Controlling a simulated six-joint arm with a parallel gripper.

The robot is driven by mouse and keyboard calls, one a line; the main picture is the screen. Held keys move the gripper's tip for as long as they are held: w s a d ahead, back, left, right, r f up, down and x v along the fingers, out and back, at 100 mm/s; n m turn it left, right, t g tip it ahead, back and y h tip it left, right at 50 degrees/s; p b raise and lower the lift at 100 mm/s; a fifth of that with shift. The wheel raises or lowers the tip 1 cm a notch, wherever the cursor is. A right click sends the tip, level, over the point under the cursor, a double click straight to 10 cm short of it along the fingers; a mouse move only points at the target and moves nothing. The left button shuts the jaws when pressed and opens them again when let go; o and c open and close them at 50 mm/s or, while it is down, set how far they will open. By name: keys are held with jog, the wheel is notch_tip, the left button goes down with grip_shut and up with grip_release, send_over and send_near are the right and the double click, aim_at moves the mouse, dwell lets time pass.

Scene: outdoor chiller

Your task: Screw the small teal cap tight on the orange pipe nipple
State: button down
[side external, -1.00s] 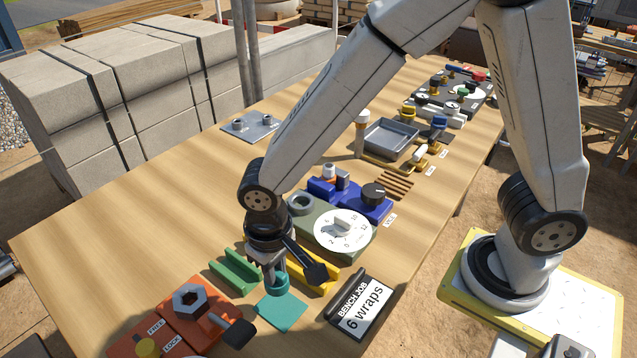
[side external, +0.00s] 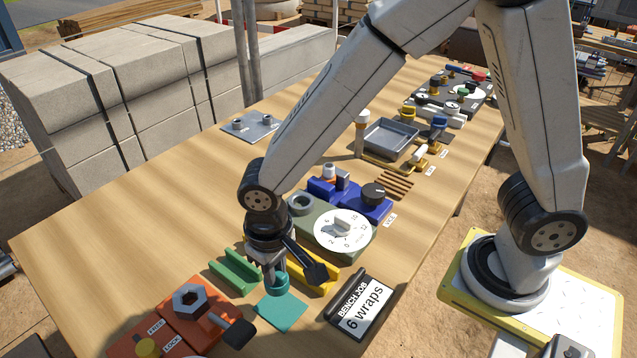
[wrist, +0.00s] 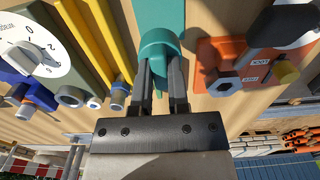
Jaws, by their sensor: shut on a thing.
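My gripper (side external: 271,272) points down near the front of the bench. Its fingers are shut on the teal cap (side external: 280,288), which also shows between the dark fingertips in the wrist view (wrist: 160,44). The cap is at the back edge of a flat teal pad (side external: 281,312); I cannot tell whether it touches it. An orange block (side external: 196,318) with a grey hexagonal piece (side external: 189,302) stands left of the pad, marked FREE and LOCK. I cannot pick out the orange pipe nipple for certain.
A black handle (side external: 239,333) sticks out from the orange block towards the pad. Green (side external: 235,271) and yellow (side external: 318,285) rails flank my gripper. A dial box (side external: 341,231) stands behind, and a "6 wraps" sign (side external: 362,306) to the right. The bench's left side is clear.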

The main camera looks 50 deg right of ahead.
jog(key=shift+w+d+r, duration=0.15)
jog(key=shift+w+d, duration=0.2)
jog(key=shift+w, duration=0.1)
jog(key=w+d+r+m, duration=0.2)
jog(key=w+d, duration=0.1)
jog(key=d, duration=0.7)
jog(key=w+d+r+m, duration=0.2)
jog(key=w+d+r, duration=0.1)
jog(key=d, duration=0.7)
jog(key=w+d+r+m, duration=0.2)
jog(key=w+d, duration=0.3)
jog(key=d, duration=0.6)
jog(key=shift+r, duration=0.55)
jog(key=shift+f, duration=0.15)
send_over(329, 166)
jog(key=shift+f, duration=2.75)
jog(key=shift+f, duration=1.2)
